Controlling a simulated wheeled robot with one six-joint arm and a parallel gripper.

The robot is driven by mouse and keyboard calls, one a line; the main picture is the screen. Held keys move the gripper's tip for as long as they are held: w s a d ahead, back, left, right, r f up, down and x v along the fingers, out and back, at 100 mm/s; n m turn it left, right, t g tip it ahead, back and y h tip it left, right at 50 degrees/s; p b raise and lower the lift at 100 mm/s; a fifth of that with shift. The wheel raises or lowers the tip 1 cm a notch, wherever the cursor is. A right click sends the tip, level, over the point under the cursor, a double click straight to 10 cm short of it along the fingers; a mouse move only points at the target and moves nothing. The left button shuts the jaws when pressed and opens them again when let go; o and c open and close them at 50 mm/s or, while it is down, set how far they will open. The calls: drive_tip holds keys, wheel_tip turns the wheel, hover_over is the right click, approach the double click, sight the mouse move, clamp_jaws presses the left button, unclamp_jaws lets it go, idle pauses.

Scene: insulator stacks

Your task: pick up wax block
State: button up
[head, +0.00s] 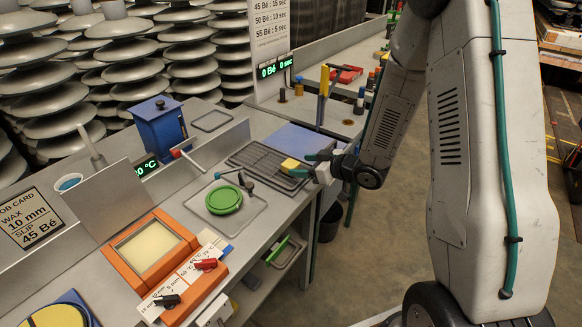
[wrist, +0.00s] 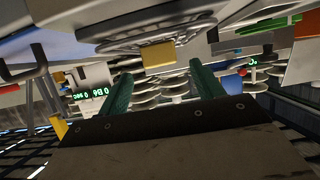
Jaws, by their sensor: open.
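The small yellow wax block (head: 290,165) is at the right part of a dark wire rack (head: 258,160) on the grey bench. My gripper (head: 310,165), with green fingers, is open just to the right of the block, level with it in the picture. In the wrist view, the wax block (wrist: 158,56) shows ahead, between the directions of the two open fingers (wrist: 161,70) and beyond their tips. Nothing is seen between the fingers. I cannot tell the exact gap to the block.
A green round piece (head: 223,199) sits on a tray left of the rack. A blue box (head: 160,128), an orange-framed pan (head: 150,246) and a standing metal panel (head: 119,203) are further left. A yellow-handled tool (head: 323,92) stands behind the gripper. The bench's front edge runs below my arm.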

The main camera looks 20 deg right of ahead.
sight(296, 165)
drive_tip(key=x, duration=0.5)
drive_tip(key=shift+w+a+f, duration=0.1)
drive_tip(key=shift+w+f, duration=0.05)
drive_tip(key=shift+f, duration=0.1)
drive_tip(key=c, duration=1.1)
drive_tip(key=shift+o, duration=0.2)
drive_tip(key=shift+r, duration=0.1)
